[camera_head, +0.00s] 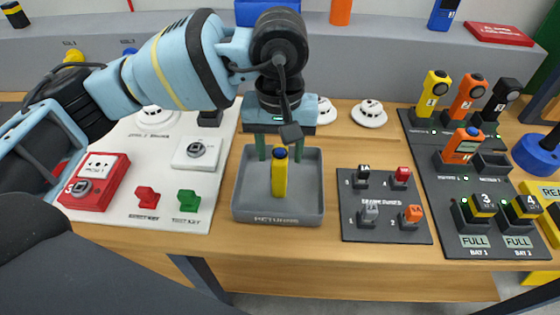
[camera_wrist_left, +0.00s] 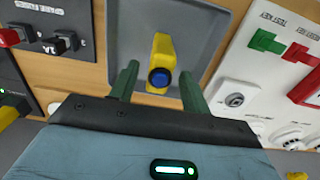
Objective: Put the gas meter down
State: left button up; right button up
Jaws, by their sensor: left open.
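A yellow device with a dark blue round top, which I take to be the gas meter (camera_head: 280,178), stands in the grey tray marked RETURNS (camera_head: 250,212). In the left wrist view the gas meter (camera_wrist_left: 162,50) shows its blue end toward the camera, and the tray (camera_wrist_left: 205,25) lies behind it. My left gripper (camera_head: 279,147) is over the tray's far part. Its green fingers are spread, one to each side of the gas meter, with a gap visible on both sides in the wrist view (camera_wrist_left: 158,82). My right gripper is not in view.
Right of the tray is a dark board of small switches (camera_head: 386,232). Further right, a dark rack (camera_head: 432,150) holds several handheld devices and batteries. On the left, a white panel (camera_head: 120,205) carries a red box and keys. Bare wood lies along the table's front edge.

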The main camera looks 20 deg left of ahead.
pick_arm(q)
notch_tip(320, 180, up, 7)
jog(key=shift+r, duration=0.1)
